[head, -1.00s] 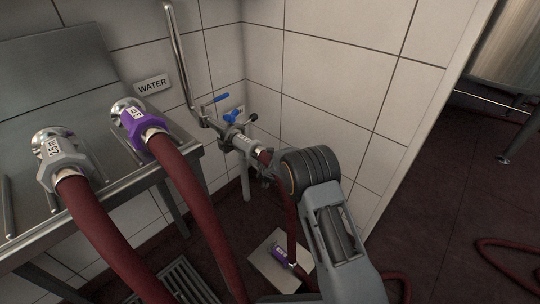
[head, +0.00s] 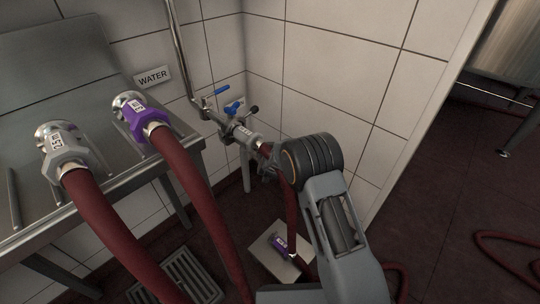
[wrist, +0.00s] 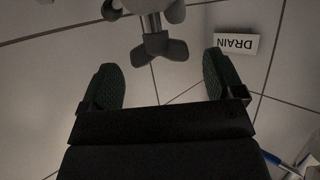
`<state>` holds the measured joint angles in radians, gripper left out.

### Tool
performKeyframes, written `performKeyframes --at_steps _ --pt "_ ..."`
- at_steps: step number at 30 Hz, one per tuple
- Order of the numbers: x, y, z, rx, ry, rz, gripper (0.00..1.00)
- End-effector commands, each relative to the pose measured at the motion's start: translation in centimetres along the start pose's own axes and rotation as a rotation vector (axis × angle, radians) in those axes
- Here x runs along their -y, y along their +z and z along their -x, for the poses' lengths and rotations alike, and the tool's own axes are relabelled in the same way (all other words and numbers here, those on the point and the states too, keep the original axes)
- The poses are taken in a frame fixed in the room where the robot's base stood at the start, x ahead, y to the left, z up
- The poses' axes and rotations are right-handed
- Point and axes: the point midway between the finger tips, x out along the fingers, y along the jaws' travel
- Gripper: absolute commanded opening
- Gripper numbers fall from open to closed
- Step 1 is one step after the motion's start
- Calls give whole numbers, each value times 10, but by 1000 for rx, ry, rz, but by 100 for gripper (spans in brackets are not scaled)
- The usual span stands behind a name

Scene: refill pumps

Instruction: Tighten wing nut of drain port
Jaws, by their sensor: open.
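The wing nut (wrist: 160,50) shows at the top centre of the wrist view, with dark grey wings on a short metal bolt. A rounded grey fitting lies just above it, cut off by the frame edge. My gripper (wrist: 160,62) is open, with one green-padded finger on each side of the nut and clear gaps to it. The DRAIN sign (wrist: 236,43) is upside down on the tiles, right of the nut. In the head view my arm hides most of the gripper, and I cannot make out the drain port's wing nut there.
A pipe with blue-handled valves and a hose coupling (head: 243,133) stands in the corner, close to my arm. Two red hoses with grey (head: 65,152) and purple (head: 140,120) couplings lie at the left. A floor plate (head: 262,251) and drain grate (head: 182,270) are below.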

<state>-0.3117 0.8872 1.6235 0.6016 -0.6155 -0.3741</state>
Motion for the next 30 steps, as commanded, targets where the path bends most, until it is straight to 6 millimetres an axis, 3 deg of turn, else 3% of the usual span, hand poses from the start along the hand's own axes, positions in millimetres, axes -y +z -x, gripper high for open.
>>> performKeyframes --at_steps 6,15,21,30 --pt "1 -4 49 1 -2 2 87" --pt "1 -2 98 0 -3 2 87" --pt "1 -1 112 0 -2 1 87" --pt "1 0 115 -1 -1 0 87"
